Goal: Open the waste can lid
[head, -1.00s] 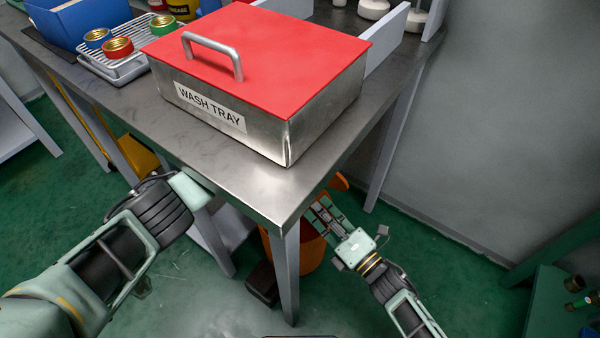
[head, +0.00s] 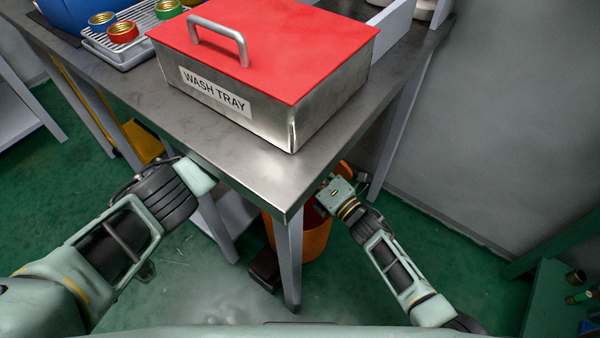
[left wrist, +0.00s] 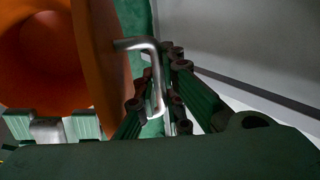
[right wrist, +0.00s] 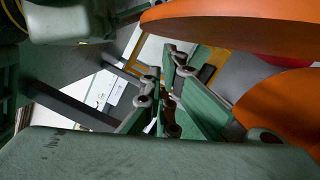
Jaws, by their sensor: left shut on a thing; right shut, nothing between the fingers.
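The orange waste can (head: 314,240) stands on the floor under the table corner, partly behind a table leg. Its orange lid (head: 345,170) is raised at an angle. In the left wrist view the lid (left wrist: 108,60) stands beside the open can (left wrist: 40,60), whose inside shows. My left gripper (left wrist: 156,92) is shut on the lid's silver handle (left wrist: 146,43); the table hides it in the head view. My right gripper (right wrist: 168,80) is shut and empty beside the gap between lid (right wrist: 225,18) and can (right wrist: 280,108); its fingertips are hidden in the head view.
The metal table (head: 255,175) overhangs the can and carries a red-lidded wash tray (head: 325,110). A dark pedal (head: 264,270) sits at the can's front. A grey wall (head: 500,110) rises to the right. Open green floor lies in front of the wall.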

